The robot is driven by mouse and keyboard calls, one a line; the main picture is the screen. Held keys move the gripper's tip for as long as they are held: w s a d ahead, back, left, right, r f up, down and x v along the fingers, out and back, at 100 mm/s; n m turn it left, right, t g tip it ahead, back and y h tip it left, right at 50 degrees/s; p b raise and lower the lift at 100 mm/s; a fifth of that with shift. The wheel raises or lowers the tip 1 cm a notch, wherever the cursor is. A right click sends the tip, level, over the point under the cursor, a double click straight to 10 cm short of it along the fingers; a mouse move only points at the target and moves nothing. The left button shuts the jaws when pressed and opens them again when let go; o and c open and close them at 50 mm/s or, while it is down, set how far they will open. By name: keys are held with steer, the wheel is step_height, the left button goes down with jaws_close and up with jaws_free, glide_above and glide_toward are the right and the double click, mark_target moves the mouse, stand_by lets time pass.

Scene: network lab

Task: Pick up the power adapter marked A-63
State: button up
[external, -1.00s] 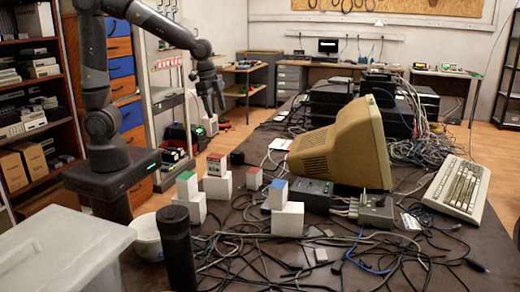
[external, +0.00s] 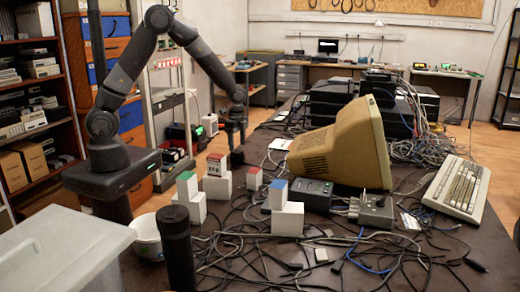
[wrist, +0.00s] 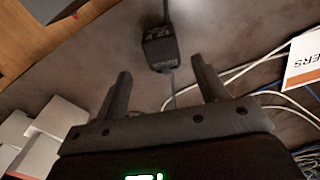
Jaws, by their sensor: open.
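A small black power adapter (wrist: 160,50) lies on the dark tabletop in the wrist view, with a cable running from it. Pale marking shows on its face, but I cannot read it. In the external view the adapter (external: 236,158) is a small dark block near the table's left edge. My gripper (wrist: 160,68) is open and empty, its two fingers spread to either side of the adapter's line, with the adapter just beyond the tips. In the external view my gripper (external: 235,146) points down just above the adapter, and appears apart from it.
White blocks with coloured blocks on top stand nearby, including one with a red block (external: 217,165). A white printed card (wrist: 303,62) and loose cables (wrist: 260,95) lie to the right. A beige monitor (external: 340,145) stands farther right.

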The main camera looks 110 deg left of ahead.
mark_target(238, 152)
steer(key=shift+a+f, duration=0.15)
steer(key=shift+f, duration=1.45)
steer(key=shift+a+f, duration=0.1)
steer(key=shift+f, duration=1.45)
steer(key=c, duration=1.2)
steer(key=shift+o, duration=0.2)
steer(key=shift+r, duration=0.15)
